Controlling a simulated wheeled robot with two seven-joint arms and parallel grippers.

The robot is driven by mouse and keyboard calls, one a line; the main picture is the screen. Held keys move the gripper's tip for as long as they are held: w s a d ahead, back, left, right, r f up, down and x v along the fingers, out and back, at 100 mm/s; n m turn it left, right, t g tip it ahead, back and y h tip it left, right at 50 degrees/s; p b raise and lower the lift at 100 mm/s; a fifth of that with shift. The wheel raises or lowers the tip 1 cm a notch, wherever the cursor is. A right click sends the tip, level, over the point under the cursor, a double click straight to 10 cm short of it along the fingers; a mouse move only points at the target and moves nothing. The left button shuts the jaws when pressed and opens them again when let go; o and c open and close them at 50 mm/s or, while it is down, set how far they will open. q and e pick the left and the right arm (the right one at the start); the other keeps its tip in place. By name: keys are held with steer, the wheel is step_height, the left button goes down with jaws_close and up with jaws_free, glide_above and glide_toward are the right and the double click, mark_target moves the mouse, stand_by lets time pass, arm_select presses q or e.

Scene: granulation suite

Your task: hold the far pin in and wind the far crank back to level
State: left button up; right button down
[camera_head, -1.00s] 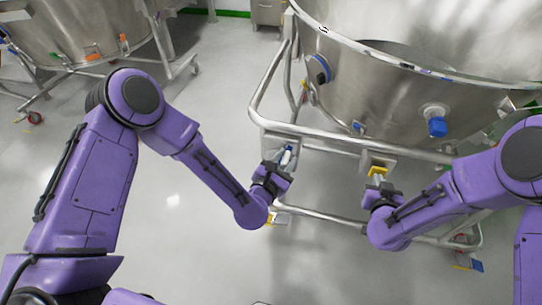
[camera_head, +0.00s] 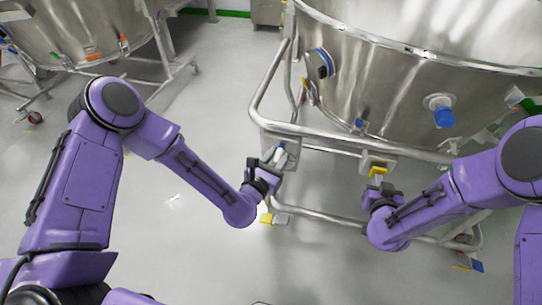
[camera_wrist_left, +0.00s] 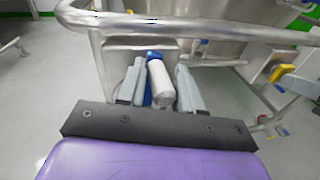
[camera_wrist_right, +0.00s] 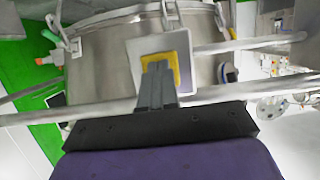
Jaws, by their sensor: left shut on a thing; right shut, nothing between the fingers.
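The crank's white handle (camera_wrist_left: 162,88) with a blue part behind it sits between the fingers of my left gripper (camera_head: 275,160), which is shut on it. The crank is at a plate on the frame's front rail. The pin is the yellow piece (camera_head: 377,171) on a pale square plate (camera_wrist_right: 184,48) further right on the same rail. My right gripper (camera_head: 379,190) is shut and empty; its fingertips (camera_wrist_right: 157,68) point at the yellow piece and cover its middle. Whether they press it in I cannot tell. The big steel vessel (camera_head: 385,80) hangs in the tube frame.
The frame's bent tube (camera_head: 262,95) runs left of the crank. A yellow foot pedal (camera_head: 267,218) is low beside a lower rail. A blue-capped fitting (camera_head: 443,117) sticks out of the vessel. Another vessel (camera_head: 75,35) stands back left. The floor between is clear.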

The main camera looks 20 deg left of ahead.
arm_select(q)
steer(key=shift+w+a+r, duration=0.15)
steer(key=shift+a, duration=0.05)
arm_select(e)
steer(key=shift+w+d, duration=0.1)
arm_select(q)
steer(key=shift+a, duration=0.15)
stand_by(0.5)
arm_select(e)
steer(key=shift+r, duration=0.1)
stand_by(0.6)
steer(key=s, duration=0.8)
stand_by(0.5)
arm_select(q)
steer(key=o, duration=1.1)
steer(key=shift+c, duration=0.2)
